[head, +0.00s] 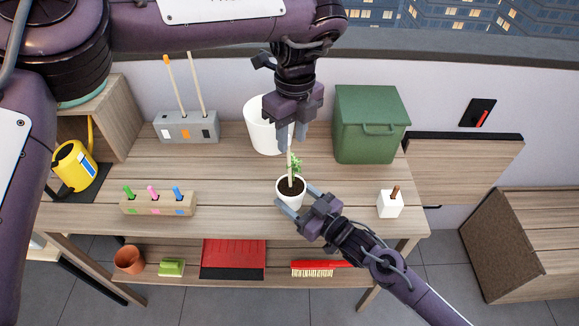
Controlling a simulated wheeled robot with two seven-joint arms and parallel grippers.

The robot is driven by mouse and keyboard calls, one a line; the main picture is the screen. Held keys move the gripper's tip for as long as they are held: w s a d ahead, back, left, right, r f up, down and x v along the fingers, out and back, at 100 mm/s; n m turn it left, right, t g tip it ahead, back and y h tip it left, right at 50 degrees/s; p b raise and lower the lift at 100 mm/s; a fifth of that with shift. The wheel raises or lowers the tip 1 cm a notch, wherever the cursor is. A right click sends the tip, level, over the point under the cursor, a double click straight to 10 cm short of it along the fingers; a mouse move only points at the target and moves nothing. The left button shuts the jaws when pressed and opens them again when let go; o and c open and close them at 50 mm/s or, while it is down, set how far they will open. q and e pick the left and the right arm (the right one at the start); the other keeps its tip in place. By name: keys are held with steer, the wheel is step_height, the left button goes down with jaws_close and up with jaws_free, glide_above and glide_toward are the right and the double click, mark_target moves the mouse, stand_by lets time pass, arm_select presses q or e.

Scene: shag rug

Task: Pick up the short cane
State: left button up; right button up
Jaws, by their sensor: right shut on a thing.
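A pale cane (290,165) stands upright in a small white pot (291,200) with dark soil and a green plant (297,164). My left gripper (293,143) points down over the pot, its fingers apart on either side of the cane's upper part; contact is not clear. My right gripper (293,200) is shut on the pot from the lower right. Two more canes, one orange-tipped (175,83) and one pale (196,80), stand in a grey block (187,128) at the back left. Which cane is called short is not clear.
The wooden bench (235,215) also bears a white bin (261,127), green box (368,125), yellow watering can (73,166), wooden peg block (158,203) and white cube (390,204). The lower shelf holds a terracotta pot (129,260), red dustpan (233,260) and red brush (318,267).

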mark_target(289, 168)
arm_select(q)
steer(key=f, duration=0.5)
steer(key=shift+w+a+f, duration=0.1)
steer(key=shift+a+f, duration=0.25)
jaws_close()
